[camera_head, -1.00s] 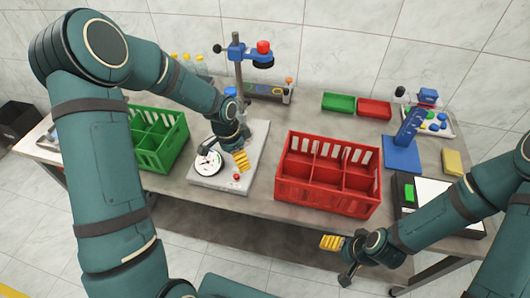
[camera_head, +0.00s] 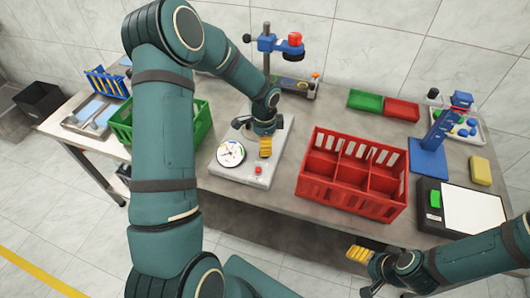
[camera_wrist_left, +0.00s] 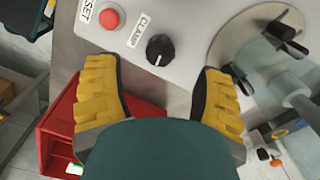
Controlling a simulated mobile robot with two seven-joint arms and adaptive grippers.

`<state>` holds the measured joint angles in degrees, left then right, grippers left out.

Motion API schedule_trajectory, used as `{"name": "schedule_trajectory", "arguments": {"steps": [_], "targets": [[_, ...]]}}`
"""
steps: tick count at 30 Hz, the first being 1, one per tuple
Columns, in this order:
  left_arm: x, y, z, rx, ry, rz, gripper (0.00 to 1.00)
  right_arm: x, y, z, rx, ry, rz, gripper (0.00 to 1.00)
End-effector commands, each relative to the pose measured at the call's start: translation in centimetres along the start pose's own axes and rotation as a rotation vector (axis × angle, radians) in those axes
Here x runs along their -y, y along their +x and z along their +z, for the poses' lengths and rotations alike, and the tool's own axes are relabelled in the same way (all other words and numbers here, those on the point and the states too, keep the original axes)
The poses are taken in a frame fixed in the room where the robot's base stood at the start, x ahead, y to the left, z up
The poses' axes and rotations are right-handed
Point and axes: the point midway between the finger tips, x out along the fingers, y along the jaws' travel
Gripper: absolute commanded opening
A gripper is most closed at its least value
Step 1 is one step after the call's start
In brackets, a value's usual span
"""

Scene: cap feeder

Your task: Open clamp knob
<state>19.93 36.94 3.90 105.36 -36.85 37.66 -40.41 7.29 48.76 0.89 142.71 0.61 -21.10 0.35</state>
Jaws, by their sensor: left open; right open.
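The clamp knob (camera_wrist_left: 160,50) is a black round knob with a white pointer mark on a light grey panel, beside a label reading CLAMP. In the left wrist view it sits ahead of and between the yellow fingers of my left gripper (camera_wrist_left: 160,92), which are open and apart from it. In the head view my left gripper (camera_head: 264,146) is over the grey capping station (camera_head: 235,172) and hides the knob. My right gripper (camera_head: 362,272) is in front of the table near the bottom edge, with yellow fingers, away from the station.
A red button (camera_wrist_left: 109,19) is beside the knob. A round dial (camera_head: 231,153) lies on the station's left. A green crate (camera_head: 190,125) stands left and a red crate (camera_head: 345,190) right. A post with a blue clamp and red knob (camera_head: 295,39) rises behind.

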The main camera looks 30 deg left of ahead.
Motion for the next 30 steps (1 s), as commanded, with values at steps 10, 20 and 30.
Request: {"name": "schedule_trajectory", "arguments": {"steps": [10,20,30], "targets": [[0.0,4.8,0.0,0.001,0.001,0.000,0.68,-0.2,0.6,0.3,0.006,-0.002,-0.001,0.78],[0.0,5.2,0.0,0.000,0.000,-0.001,0.68,-0.2,0.6,0.3,0.007,-0.002,-0.001,0.78],[0.0,5.2,0.0,0.000,0.000,-0.001,0.00,-0.2,0.6,0.3,0.006,-0.002,-0.001,0.78]]}}
